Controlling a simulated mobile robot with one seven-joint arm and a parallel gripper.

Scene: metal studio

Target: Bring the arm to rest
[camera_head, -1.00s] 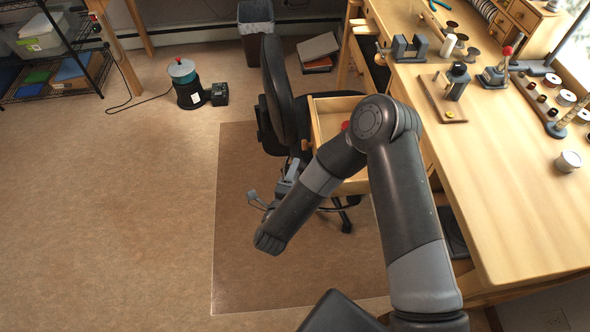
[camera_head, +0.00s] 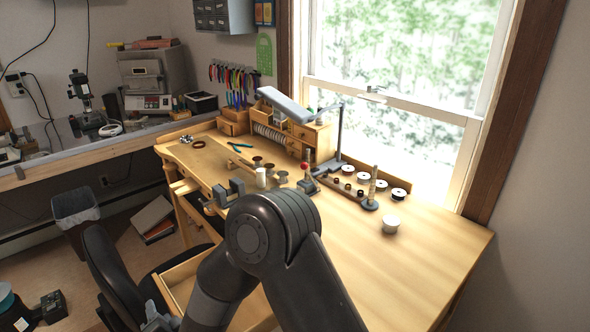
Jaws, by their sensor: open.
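My arm rises from the bottom of the head view, and its dark elbow stands in front of the workbench (camera_head: 430,250). The forearm bends down to the left, over the open drawer (camera_head: 180,270). A grey part of my gripper (camera_head: 157,318) shows at the bottom edge, left of the forearm and near the chair. It is open, and nothing is seen in it. Its fingertips are largely cut off by the frame.
A black chair (camera_head: 108,275) stands close on the left of the forearm. A vise (camera_head: 228,192), a white-topped jar (camera_head: 391,224) and a lamp (camera_head: 340,135) are on the bench. The bench's right part is clear. A bin (camera_head: 76,212) stands on the floor at the left.

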